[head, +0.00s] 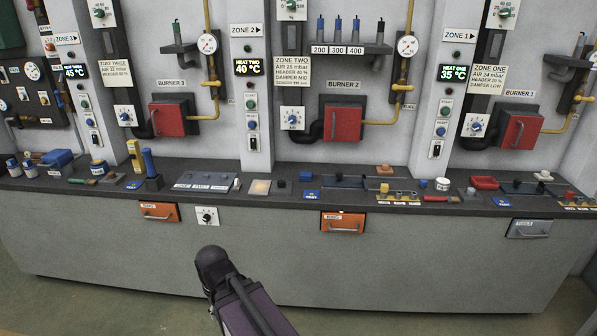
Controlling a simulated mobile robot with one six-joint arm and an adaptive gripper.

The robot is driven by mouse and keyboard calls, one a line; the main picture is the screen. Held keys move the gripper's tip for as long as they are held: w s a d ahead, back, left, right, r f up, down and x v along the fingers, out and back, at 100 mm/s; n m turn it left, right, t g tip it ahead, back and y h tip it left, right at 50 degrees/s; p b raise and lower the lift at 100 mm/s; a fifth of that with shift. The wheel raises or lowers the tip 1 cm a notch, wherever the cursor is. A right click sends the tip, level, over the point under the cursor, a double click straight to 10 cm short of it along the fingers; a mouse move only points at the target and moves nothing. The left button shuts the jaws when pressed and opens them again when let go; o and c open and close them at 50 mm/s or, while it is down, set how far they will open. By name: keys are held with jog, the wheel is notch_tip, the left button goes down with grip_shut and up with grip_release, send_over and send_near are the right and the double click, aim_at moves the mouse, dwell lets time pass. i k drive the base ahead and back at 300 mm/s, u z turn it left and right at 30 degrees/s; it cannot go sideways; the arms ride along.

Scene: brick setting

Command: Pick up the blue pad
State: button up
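Several small flat blue pieces lie on the dark bench top, and I cannot tell which one is the blue pad. One blue piece with pale lettering (311,195) is near the middle, above the orange drawer. A similar blue piece (500,201) lies at the right, above the grey drawer. A smaller blue flat piece (134,184) lies at the left beside an upright blue-handled tool (150,165). A dark rounded joint and purple link of my arm show at bottom centre, in front of the bench and below its top. My gripper's fingers do not show.
The long bench top (268,200) is crowded with small blocks, panels and a white cup (442,184). Orange drawers (343,222) and a grey drawer (530,228) are in its front. Red burner boxes (343,123) hang behind. The floor in front is clear.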

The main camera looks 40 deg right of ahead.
aim_at(305, 177)
jog(key=z, duration=0.2)
jog(key=i, duration=0.85)
jog(key=z, duration=0.8)
jog(key=i, duration=0.65)
jog(key=z, duration=0.35)
